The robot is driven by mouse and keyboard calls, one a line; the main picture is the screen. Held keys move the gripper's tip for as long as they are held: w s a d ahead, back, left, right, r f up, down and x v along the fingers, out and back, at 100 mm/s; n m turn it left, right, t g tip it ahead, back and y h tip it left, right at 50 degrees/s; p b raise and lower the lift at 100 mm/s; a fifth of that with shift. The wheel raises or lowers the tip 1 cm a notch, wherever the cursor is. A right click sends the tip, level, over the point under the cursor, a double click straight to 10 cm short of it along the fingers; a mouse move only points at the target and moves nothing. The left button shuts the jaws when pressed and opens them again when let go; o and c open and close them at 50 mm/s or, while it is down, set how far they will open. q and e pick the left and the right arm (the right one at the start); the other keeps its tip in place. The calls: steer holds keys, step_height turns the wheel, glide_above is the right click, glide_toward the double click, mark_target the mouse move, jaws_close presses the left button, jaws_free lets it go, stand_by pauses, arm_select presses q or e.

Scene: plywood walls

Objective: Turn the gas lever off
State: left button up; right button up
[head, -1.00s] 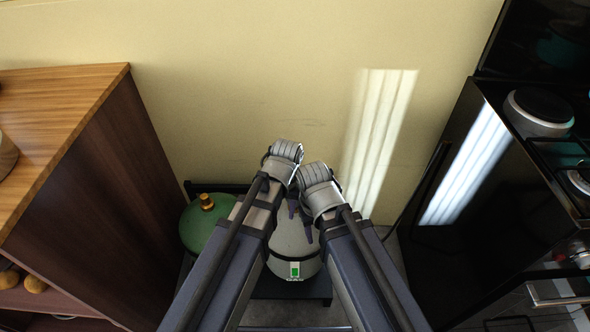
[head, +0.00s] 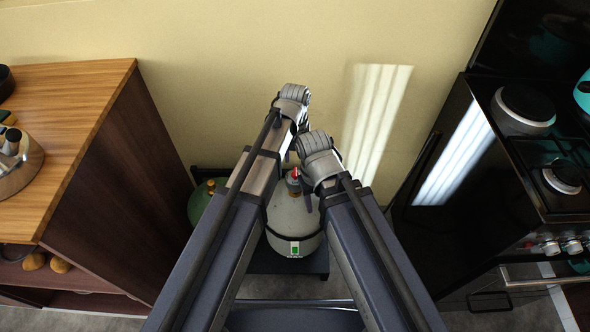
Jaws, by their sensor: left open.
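A white gas tank (head: 293,228) with a green label stands low between my two arms. On its top is a small valve with a red part, the gas lever (head: 294,173); which way it is turned is too small to tell. My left gripper (head: 289,156) is open, just above and beyond the lever, partly hidden by its own wrist. Whether it touches the lever cannot be told. My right gripper (head: 308,202) points down in front of the tank top, right of the lever; its jaws are mostly hidden by its wrist.
A green tank (head: 203,198) stands left of the white one, partly behind my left arm. A wooden cabinet (head: 140,165) closes off the left, a black stove (head: 470,190) the right. The yellow wall (head: 235,80) is behind.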

mark_target(295, 171)
arm_select(q)
step_height(295, 171, down, 7)
steer(key=b, duration=0.6)
steer(key=shift+r, duration=0.1)
jaws_close()
stand_by(0.3)
